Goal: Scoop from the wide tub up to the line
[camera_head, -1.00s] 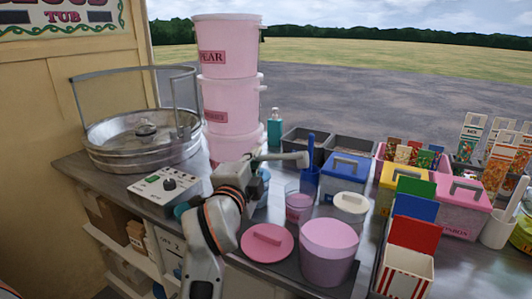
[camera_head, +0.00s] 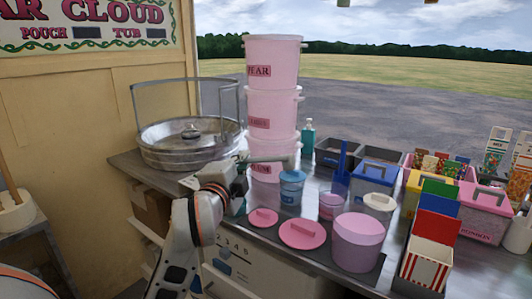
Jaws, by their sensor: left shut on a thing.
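The wide pink tub (camera_head: 358,243) stands open-looking at the front of the counter. Its contents and any line do not show clearly. A larger round pink lid (camera_head: 302,234) and a smaller one (camera_head: 263,218) lie flat to its left. A small pink cup (camera_head: 331,206) stands behind the tub. My left gripper (camera_head: 250,165) is up in front of the stacked pink tubs, shut on a pale, bar-like thing (camera_head: 266,158), perhaps a scoop; its shape is hard to make out. It is clear of the wide tub, behind and left of it. My right gripper is out of view.
Tall stacked pink tubs (camera_head: 273,62) stand behind the gripper, beside a metal spinner pan (camera_head: 185,148). A blue-lidded jar (camera_head: 292,188), a cream-lidded jar (camera_head: 378,206), a blue upright holder (camera_head: 341,178) and a red-striped box (camera_head: 427,262) crowd the counter.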

